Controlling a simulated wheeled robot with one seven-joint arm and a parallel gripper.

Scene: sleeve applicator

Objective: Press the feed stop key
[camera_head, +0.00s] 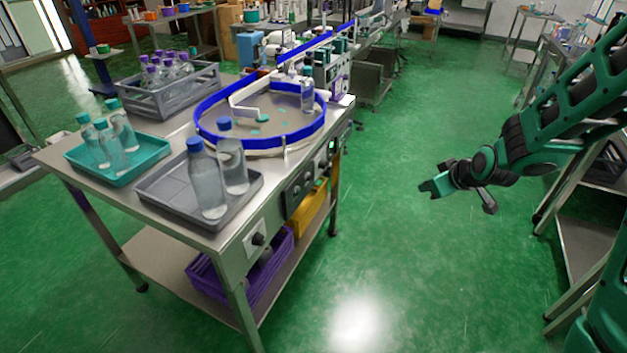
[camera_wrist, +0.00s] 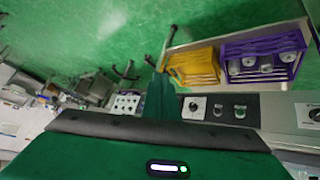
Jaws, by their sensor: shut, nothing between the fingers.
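A dark control panel (camera_head: 299,190) is on the side of the steel table, below the round blue-rimmed turntable (camera_head: 285,141). In the wrist view, a panel face carries a round dial (camera_wrist: 193,105) and two small dark keys or switches, a left one (camera_wrist: 218,110) and a right one (camera_wrist: 240,111). Their labels are too small to read, so I cannot tell which is the feed stop key. My gripper (camera_head: 432,187) is shut and empty, over open floor to the right of the table and apart from the panel. It also shows in the wrist view (camera_wrist: 160,97).
A grey tray (camera_head: 160,208) with two bottles, a teal tray (camera_head: 118,178) and a grey crate (camera_head: 135,104) of bottles stand on the table (camera_head: 55,155). Yellow (camera_head: 308,213) and purple (camera_head: 235,290) crates sit beneath. Green floor (camera_head: 400,270) is clear between table and arm.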

